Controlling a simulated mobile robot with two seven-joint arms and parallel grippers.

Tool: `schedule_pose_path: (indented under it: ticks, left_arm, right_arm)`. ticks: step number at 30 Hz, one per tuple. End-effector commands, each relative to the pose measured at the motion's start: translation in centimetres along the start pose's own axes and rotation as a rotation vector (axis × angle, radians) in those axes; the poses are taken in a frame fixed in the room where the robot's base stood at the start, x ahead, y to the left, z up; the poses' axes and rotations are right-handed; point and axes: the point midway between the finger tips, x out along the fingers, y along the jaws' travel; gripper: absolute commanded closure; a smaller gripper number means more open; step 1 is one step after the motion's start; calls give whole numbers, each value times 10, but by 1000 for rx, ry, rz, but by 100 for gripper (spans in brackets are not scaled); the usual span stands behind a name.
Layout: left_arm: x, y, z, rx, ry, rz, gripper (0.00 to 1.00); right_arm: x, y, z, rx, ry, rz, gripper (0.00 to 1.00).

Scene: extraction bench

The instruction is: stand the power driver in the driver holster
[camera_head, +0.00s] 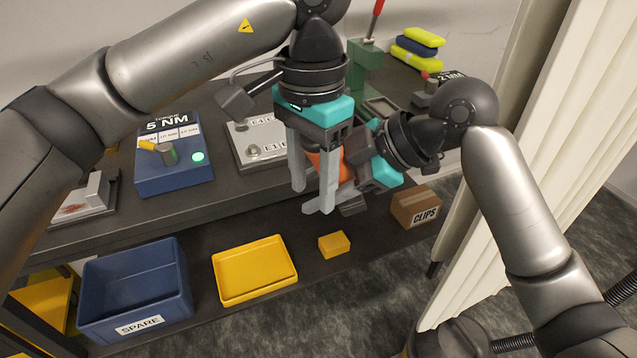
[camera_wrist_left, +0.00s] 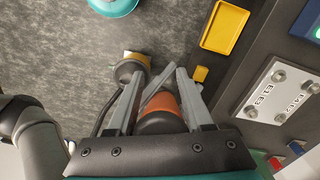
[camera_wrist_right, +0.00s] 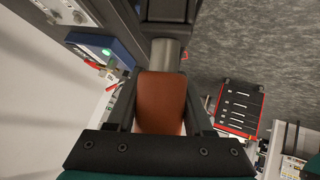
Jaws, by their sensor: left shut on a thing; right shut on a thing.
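The power driver has an orange body (camera_head: 325,165) and is held up in front of the bench, partly hidden by both grippers in the head view. My left gripper (camera_head: 318,200) points down with its fingers around it. My right gripper (camera_head: 345,195) comes in from the right and is shut on it too. In the left wrist view the orange body (camera_wrist_left: 162,115) lies between the fingers. In the right wrist view it (camera_wrist_right: 160,100) fills the space between the fingers, with a grey cylinder beyond. I cannot make out the driver holster for certain.
On the bench are a blue 5 NM box (camera_head: 172,180), a pale plate with knobs (camera_head: 250,160) and a green press-like tool (camera_head: 365,62). Below lie a blue SPARE bin (camera_head: 135,290), a yellow tray (camera_head: 255,292), a yellow block (camera_head: 334,244) and a CLIPS carton (camera_head: 415,208). A pale curtain stands right.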

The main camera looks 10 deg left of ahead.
Motion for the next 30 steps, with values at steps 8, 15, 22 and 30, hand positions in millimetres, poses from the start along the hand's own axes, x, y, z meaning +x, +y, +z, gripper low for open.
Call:
schedule_pose_path:
  ticks: [8,15,22,30]
  left_arm:
    - [-3,2,-2,5,12,2,100]
    - [-3,2,-2,5,13,2,47]
    - [-2,1,-1,3,7,1,21]
    - [-1,0,-1,1,4,1,14]
  right_arm:
    - [2,-2,0,0,0,-7,100]
    - [1,-1,-2,-3,3,-5,100]
    - [0,0,-2,-2,3,-2,100]
    - [0,0,-1,-2,3,1,100]
